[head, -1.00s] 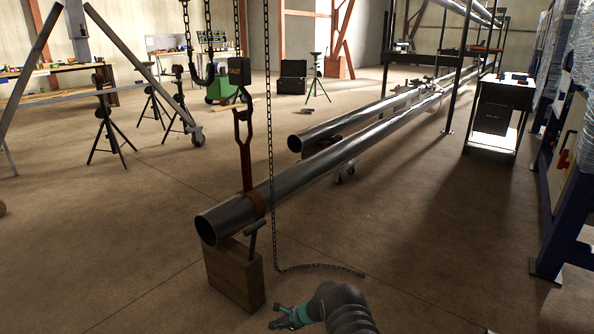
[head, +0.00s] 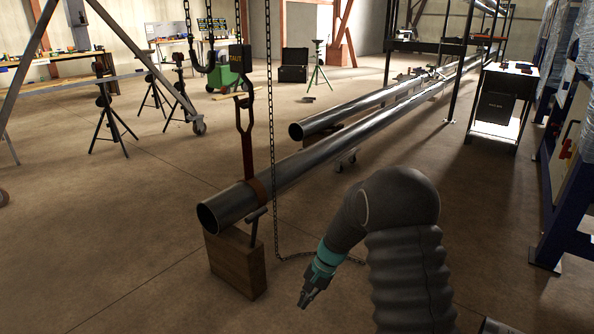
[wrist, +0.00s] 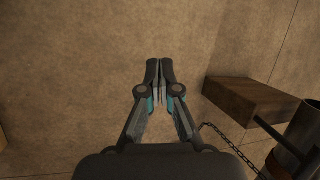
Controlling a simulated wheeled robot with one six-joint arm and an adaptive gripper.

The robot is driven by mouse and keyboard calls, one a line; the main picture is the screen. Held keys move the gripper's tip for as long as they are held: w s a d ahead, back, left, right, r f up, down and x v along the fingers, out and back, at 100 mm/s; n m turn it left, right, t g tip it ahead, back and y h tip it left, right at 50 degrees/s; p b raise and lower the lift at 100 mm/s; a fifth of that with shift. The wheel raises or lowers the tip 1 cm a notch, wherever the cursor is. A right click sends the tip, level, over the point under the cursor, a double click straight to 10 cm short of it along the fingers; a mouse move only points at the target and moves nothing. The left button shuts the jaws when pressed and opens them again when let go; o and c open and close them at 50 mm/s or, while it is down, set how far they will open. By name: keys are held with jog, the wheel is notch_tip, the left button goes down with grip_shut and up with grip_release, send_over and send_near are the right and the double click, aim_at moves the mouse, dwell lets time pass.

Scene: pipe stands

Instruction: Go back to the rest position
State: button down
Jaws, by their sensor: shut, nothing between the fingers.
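My gripper (head: 304,301) is low at the bottom middle of the head view, at the end of my bent grey arm. Its fingers point down toward the concrete floor, to the right of the wooden block (head: 236,262). In the wrist view my gripper (wrist: 160,68) is shut and empty over bare floor, its two fingers side by side. The block (wrist: 250,102) shows at the right of that view, apart from the fingers.
A second pipe (head: 345,115) lies behind. A cart (head: 497,105) stands at right.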

jog(key=s+d+r+n+t+h, duration=0.1)
jog(key=s+d+r, duration=0.3)
jog(key=s+r, duration=0.5)
jog(key=s+d+r+n+t+h, duration=0.2)
jog(key=s+d+r, duration=0.3)
jog(key=s+r, duration=0.5)
jog(key=s+d+r+n+t+h, duration=0.1)
jog(key=s+d+r+t, duration=0.3)
jog(key=s+r, duration=0.5)
jog(key=shift+s+d+r+n+h, duration=0.3)
jog(key=shift+s+r+n, duration=0.1)
jog(key=shift+s+n, duration=0.15)
